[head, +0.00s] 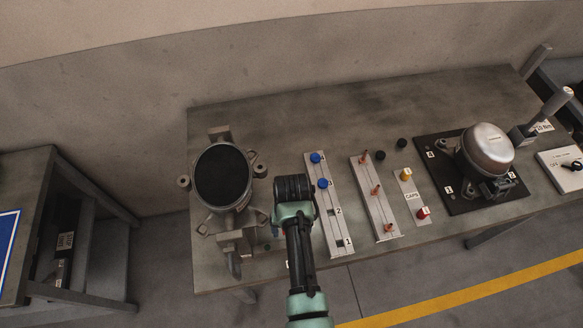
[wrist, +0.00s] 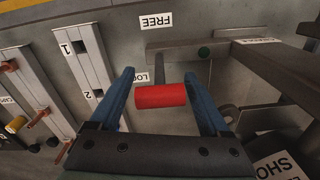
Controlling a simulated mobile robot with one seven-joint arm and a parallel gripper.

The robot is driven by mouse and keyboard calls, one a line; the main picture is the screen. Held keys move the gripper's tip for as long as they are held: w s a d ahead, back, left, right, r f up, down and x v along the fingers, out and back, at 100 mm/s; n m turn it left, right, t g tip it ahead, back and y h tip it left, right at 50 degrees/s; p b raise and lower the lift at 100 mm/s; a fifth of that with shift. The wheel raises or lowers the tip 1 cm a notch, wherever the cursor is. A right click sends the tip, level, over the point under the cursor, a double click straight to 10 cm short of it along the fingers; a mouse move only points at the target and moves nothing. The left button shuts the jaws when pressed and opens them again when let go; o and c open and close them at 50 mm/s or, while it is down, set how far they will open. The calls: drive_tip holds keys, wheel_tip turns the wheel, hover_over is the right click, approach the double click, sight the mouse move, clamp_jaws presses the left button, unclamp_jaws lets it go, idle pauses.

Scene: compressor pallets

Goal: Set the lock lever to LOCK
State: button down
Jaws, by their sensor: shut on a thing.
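The lock lever's red grip (wrist: 160,96) lies between the two blue fingers of my gripper (wrist: 160,75) in the wrist view. My gripper is shut on it. The FREE label (wrist: 156,20) appears upside down farther up, clear of the grip. In the head view my arm's dark end hides the fingers and the lever, just right of the round-topped fixture (head: 222,175).
A grey bar with a green dot (wrist: 204,52) runs close beyond the fingers. A numbered slotted rail (head: 339,214) with blue knobs stands right of my arm. Farther right are a rail with copper pins (head: 375,190), a CAPS strip (head: 411,196) and a compressor (head: 485,148).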

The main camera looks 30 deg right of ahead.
drive_tip(key=shift+w+r, duration=0.2)
drive_tip(key=shift+w, duration=0.15)
unclamp_jaws()
drive_tip(key=shift+s+f, duration=0.1)
drive_tip(key=shift+s, duration=0.1)
idle(0.4)
wheel_tip(320, 180, up, 13)
drive_tip(key=shift+s+f+b, duration=0.1)
drive_tip(key=shift+s+b, duration=0.05)
drive_tip(key=shift+b, duration=0.65)
drive_tip(key=shift+c, duration=0.2)
